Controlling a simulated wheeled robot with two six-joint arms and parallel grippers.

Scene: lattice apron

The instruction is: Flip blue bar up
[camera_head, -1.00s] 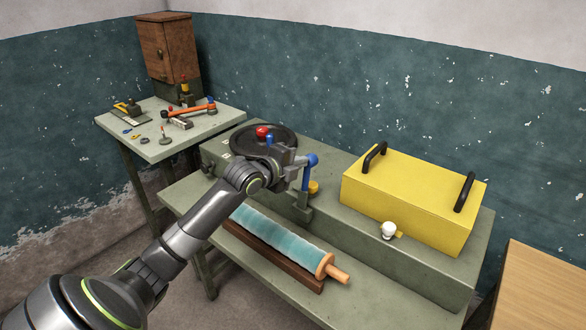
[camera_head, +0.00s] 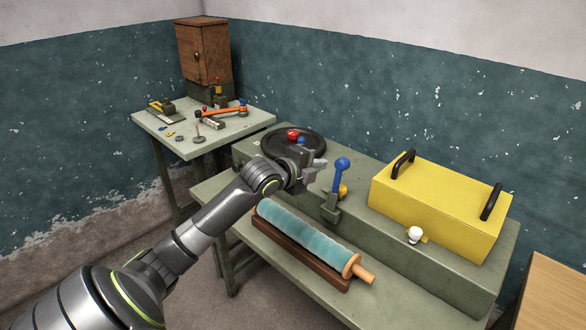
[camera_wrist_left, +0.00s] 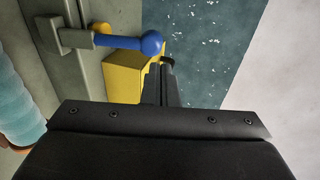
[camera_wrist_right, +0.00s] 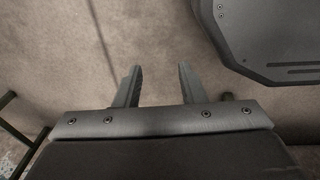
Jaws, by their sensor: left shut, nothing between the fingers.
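The blue bar (camera_head: 341,178) with its round blue knob stands up, leaning slightly, from a grey-green bracket (camera_head: 330,208) on the bench front. In the left wrist view the bar (camera_wrist_left: 118,41) runs sideways from its bracket to the knob. My left gripper (camera_head: 321,164) is shut and empty, just left of the bar and apart from it. Its closed fingers (camera_wrist_left: 163,82) also show in the left wrist view, below the knob. My right gripper (camera_wrist_right: 158,80) is open and empty over bare floor; it is out of the head view.
A dark wheel (camera_head: 313,136) with a red knob lies behind my left gripper. A yellow box (camera_head: 435,205) with black handles stands to the right, a white knob (camera_head: 414,235) before it. A teal roller (camera_head: 305,238) lies in front. A tool table (camera_head: 235,133) stands at back left.

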